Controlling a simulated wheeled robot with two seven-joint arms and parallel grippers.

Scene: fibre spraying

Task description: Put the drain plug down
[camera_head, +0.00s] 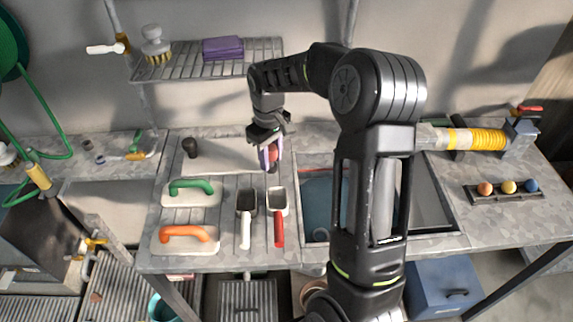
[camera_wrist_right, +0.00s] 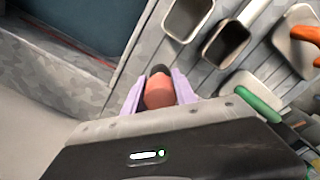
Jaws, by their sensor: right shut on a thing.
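My right gripper (camera_head: 269,154) hangs over the back of the counter, left of the sink. It is shut on a reddish, rounded thing, which I take to be the drain plug (camera_wrist_right: 159,94). In the right wrist view the plug sits between the two pale purple fingers of the gripper (camera_wrist_right: 160,100). The plug's lower end and its gap to the counter are hard to tell. The sink basin (camera_head: 318,205) lies to the right, partly behind my right arm. My left gripper is not in view.
Two scoops, one white-handled (camera_head: 246,215) and one red-handled (camera_head: 278,215), lie in front of the gripper. A green-handled float (camera_head: 191,190) and an orange-handled float (camera_head: 186,238) lie to the left. A wire shelf (camera_head: 190,68) hangs above.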

